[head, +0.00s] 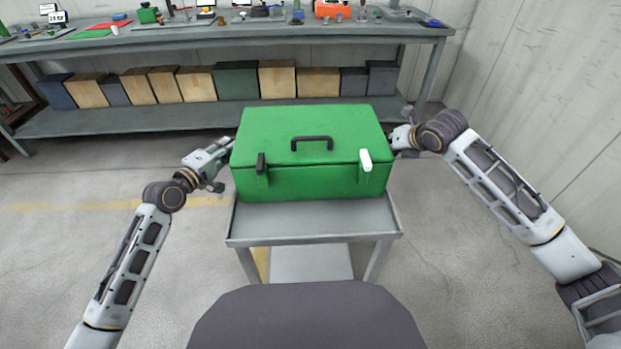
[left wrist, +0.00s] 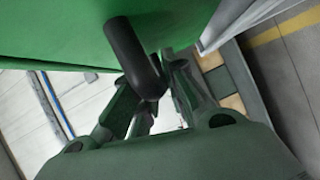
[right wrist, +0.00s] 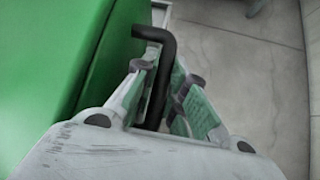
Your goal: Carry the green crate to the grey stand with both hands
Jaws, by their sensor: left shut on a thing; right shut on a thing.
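The green crate (head: 310,180) has a closed lid, a black top handle (head: 312,142), a black latch (head: 261,163) on the left and a white latch (head: 366,160) on the right. It looks level, over the rear of the grey stand (head: 315,225); I cannot tell if it touches the top. My left gripper (head: 227,146) is shut on the crate's black left side handle (left wrist: 130,50). My right gripper (head: 393,138) is shut on the black right side handle (right wrist: 158,75). The crate hides the rear of the stand.
A long grey workbench (head: 200,42) with tools stands along the back wall. Several boxes (head: 235,82) line its lower shelf. A pale wall (head: 550,90) rises at the right. Floor is clear left of the stand, with a yellow line (head: 110,205).

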